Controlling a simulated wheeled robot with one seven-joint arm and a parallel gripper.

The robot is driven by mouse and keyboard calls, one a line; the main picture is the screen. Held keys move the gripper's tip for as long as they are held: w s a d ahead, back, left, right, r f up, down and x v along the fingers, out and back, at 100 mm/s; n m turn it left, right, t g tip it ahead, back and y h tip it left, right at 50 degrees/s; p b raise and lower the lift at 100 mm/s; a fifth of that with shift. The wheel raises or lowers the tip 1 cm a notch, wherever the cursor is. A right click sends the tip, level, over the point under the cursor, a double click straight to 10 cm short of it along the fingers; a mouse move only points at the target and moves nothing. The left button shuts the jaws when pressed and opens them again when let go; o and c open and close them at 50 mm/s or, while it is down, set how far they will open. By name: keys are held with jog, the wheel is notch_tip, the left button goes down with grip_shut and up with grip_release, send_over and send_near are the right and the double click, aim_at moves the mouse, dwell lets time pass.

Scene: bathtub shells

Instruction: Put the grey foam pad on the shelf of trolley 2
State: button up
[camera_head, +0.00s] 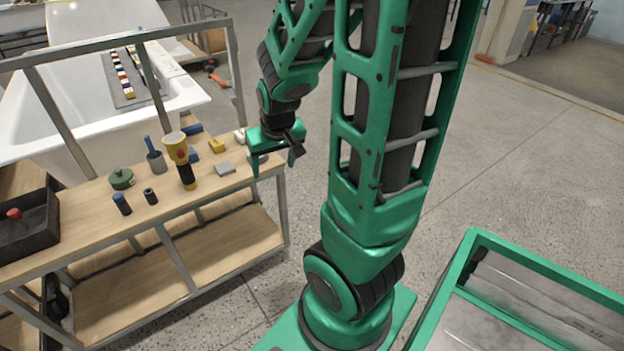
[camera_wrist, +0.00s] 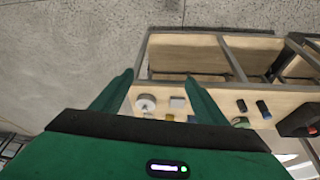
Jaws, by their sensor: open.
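A small flat grey block, which looks like the grey foam pad (camera_head: 225,168), lies on the wooden top of a metal-framed trolley (camera_head: 95,208). It also shows in the wrist view (camera_wrist: 178,102), toward the right finger. My gripper (camera_head: 276,158) is open and empty at the right end of that top, to the right of the pad and apart from it. In the wrist view my spread fingers (camera_wrist: 159,78) frame the trolley's edge. The trolley has a lower wooden shelf (camera_head: 225,245), which looks bare. I see no number on it, so I cannot tell whether it is trolley 2.
A white round item (camera_wrist: 145,103) lies beside the pad. A yellow block (camera_head: 217,145), a yellow-and-black torch (camera_head: 187,175), a green lidded pot (camera_head: 121,179) and a dark tray (camera_head: 28,225) share the top. A white bathtub (camera_head: 45,120) stands behind.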

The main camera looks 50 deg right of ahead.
jog(key=s+a+r+g+y, duration=0.1)
jog(key=s+r, duration=0.3)
jog(key=s, duration=0.5)
jog(key=s+a+r+m+g+y, duration=0.1)
jog(key=s+a+r, duration=0.3)
jog(key=s, duration=0.5)
jog(key=shift+g, duration=0.9)
jog(key=shift+a, duration=0.1)
